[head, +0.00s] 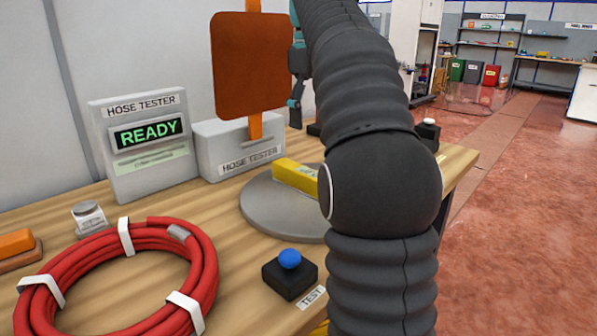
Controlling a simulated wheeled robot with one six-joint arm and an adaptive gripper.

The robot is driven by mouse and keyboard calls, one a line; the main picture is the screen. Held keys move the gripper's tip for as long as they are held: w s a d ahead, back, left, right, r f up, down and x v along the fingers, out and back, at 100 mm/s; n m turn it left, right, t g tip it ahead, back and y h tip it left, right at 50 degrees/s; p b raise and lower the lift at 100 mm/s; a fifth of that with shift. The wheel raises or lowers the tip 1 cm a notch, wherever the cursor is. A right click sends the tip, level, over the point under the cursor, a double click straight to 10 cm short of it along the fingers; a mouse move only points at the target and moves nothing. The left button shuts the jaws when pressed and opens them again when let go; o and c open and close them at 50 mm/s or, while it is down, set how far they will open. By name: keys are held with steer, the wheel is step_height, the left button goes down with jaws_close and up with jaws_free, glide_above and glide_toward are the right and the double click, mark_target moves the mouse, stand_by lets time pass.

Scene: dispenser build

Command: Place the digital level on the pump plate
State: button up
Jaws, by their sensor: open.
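A yellow bar (293,176), which looks like the digital level, lies on a round grey plate (262,214) on the wooden bench. The plate may be the pump plate; no label on it is readable. My dark arm hides the bar's right end and the plate's right side. My gripper (297,98) shows only in part, as teal and dark pieces beside the arm, above and behind the bar. It is open and apart from the bar. I see nothing held in it, though most of it is hidden.
A hose tester display (145,145) reading READY and a grey hose tester box (235,150) with an orange panel (252,65) stand behind. A coiled red hose (203,265) and a blue-button TEST box (290,277) are in front. Open floor (510,220) is right.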

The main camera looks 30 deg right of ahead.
mark_target(310, 172)
step_height(310, 172, down, 8)
steer(key=b, duration=0.3)
steer(key=shift+d+r, duration=0.1)
steer(key=shift+d, duration=0.05)
steer(key=shift+s+f+b, duration=0.15)
steer(key=shift+f+b, duration=1.05)
steer(key=shift+f, duration=1.7)
jaws_close()
